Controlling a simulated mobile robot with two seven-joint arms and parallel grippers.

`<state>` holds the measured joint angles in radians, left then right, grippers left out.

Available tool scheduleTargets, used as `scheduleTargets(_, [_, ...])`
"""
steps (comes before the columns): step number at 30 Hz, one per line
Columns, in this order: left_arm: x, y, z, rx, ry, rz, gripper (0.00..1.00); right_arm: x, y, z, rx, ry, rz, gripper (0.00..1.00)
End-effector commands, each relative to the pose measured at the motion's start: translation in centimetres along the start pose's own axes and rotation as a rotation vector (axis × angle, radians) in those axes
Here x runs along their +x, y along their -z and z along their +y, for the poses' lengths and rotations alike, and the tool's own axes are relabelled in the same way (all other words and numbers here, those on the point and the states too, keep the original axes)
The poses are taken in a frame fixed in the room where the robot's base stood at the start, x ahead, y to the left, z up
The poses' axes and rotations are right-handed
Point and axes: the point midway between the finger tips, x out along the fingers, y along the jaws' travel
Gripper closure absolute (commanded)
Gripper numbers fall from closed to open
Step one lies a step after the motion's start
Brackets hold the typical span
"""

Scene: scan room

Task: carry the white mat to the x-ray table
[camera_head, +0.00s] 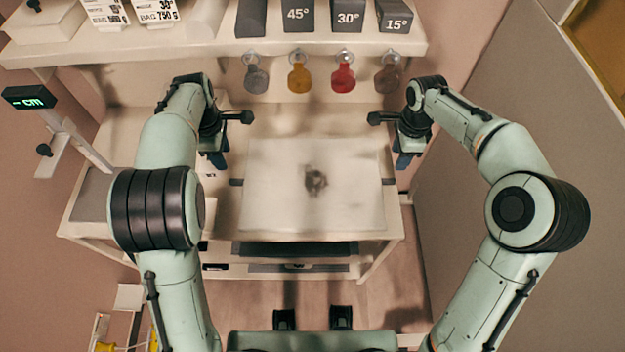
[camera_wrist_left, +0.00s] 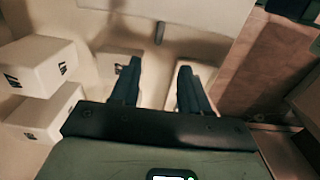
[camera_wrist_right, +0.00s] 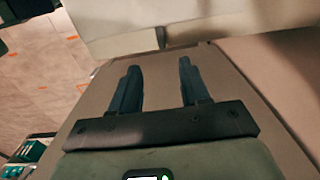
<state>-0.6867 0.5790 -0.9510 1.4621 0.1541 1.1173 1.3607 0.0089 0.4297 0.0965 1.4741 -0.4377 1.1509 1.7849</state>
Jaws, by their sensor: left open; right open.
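The white mat (camera_head: 275,205) lies flat on a cream table (camera_head: 222,215), with a dark blurred mark near its middle. A dark tab sticks out at its left and right edges. The mat's edge and one tab also show at the top of the left wrist view (camera_wrist_left: 185,18) and the right wrist view (camera_wrist_right: 130,22). My left gripper (camera_head: 218,162) is open and empty, beyond the left tab. My right gripper (camera_head: 403,162) is open and empty, near the right tab. Neither touches the mat visibly. I cannot identify the x-ray table in these views.
A shelf (camera_head: 230,48) with angle-marked blocks and hanging coloured tags spans the back. A stand with a "cm" display (camera_head: 28,98) is at the left. White labelled boxes (camera_wrist_left: 35,65) sit left of my left gripper. A grey panel (camera_head: 500,120) stands at the right.

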Motion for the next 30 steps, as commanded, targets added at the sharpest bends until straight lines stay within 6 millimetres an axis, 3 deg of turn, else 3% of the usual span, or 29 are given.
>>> scheduleTargets(18, [10.7,0.1,-0.1,0.000,0.003,0.002,0.54,10.7,0.0,0.1,0.000,-0.004,-0.002,0.54])
scheduleTargets(24, [12.5,0.0,0.0,0.000,0.001,0.001,0.54,12.5,0.0,0.1,0.000,-0.002,-0.001,0.54])
scheduleTargets(30, [12.9,0.0,0.0,0.000,-0.001,0.000,0.54,13.0,0.0,0.1,0.000,-0.001,-0.001,0.54])
